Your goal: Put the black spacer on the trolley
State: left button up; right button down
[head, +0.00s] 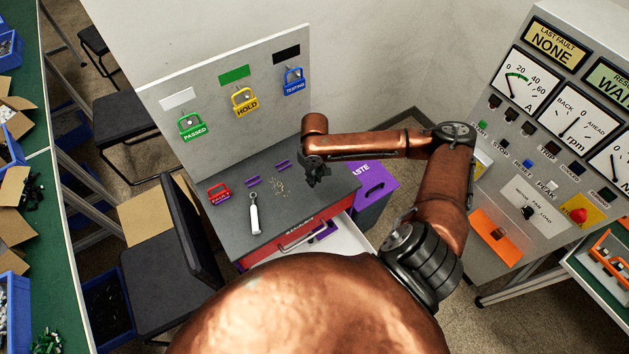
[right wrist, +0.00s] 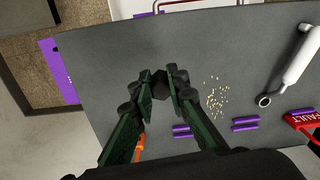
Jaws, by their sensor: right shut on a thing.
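My right gripper (head: 315,180) is over the right part of the trolley's dark grey top (head: 240,229). In the right wrist view its two green-faced fingers (right wrist: 161,90) are shut on a small dark piece, the black spacer (right wrist: 160,84), between the fingertips. The spacer cannot be made out apart from the fingers in the head view. The trolley top (right wrist: 105,70) fills most of the right wrist view beneath the fingers. I cannot tell whether the spacer touches it. My left gripper is not in view.
On the trolley top are a white-handled wrench (head: 254,214), a red padlock (head: 218,193), purple strips (head: 253,181) and yellowish crumbs (head: 278,186). A drawer (head: 322,239) is open in front. A padlock board (head: 222,90) rises behind; a purple waste bin (head: 374,185) stands right.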

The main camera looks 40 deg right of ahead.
jog(key=f, duration=0.1)
jog(key=w+d+f, duration=0.2)
jog(key=shift+w+d+f, duration=0.1)
jog(key=shift+w+f, duration=0.1)
jog(key=shift+f, duration=1.75)
jog(key=shift+f, duration=0.1)
jog(key=c, duration=1.9)
grip_release()
notch_tip(320, 180, up, 12)
jog(key=shift+r, duration=0.15)
